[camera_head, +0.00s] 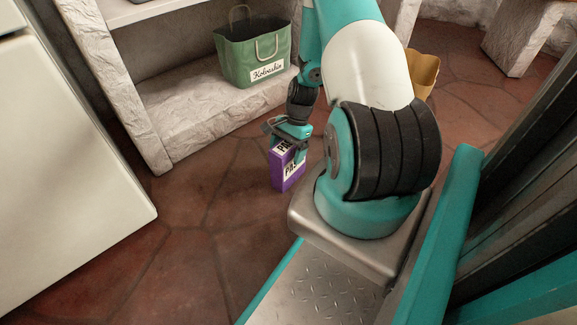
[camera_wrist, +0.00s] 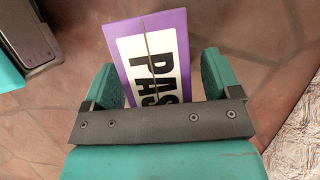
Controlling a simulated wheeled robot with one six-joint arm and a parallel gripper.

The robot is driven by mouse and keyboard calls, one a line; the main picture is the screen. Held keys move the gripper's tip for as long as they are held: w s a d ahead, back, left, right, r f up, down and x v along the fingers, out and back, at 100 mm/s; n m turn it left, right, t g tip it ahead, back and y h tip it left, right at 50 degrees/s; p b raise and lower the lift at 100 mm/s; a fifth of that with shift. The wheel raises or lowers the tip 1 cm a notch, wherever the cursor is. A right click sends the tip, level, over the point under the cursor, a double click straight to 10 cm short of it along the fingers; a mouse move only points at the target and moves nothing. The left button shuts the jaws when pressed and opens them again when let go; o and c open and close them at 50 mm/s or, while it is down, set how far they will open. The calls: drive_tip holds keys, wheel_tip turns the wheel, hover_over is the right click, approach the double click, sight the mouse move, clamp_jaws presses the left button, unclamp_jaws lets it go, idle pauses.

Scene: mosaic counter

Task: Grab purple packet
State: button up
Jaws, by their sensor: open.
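The purple packet (camera_head: 288,170) stands on the red-brown tiled floor. It has a white label with black letters. My gripper (camera_head: 291,140) is at the packet's top in the head view and partly covers it. In the wrist view, the packet (camera_wrist: 177,23) lies between the two teal fingers of my gripper (camera_wrist: 160,82), with "PAS" showing on its label. The fingers are open, one on each side of the packet, with the left finger near its edge. Whether either finger touches it I cannot tell. The packet's lower part in the wrist view is hidden behind the dark gripper bar.
A white cabinet (camera_head: 65,165) is at the left. A yellow container (camera_head: 423,72) shows partly behind my arm. Floor left of the packet is clear.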

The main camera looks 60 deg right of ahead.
drive_tip(key=shift+c, duration=0.2)
idle(0.3)
drive_tip(key=c, duration=1.4)
clamp_jaws()
drive_tip(key=shift+r, duration=0.1)
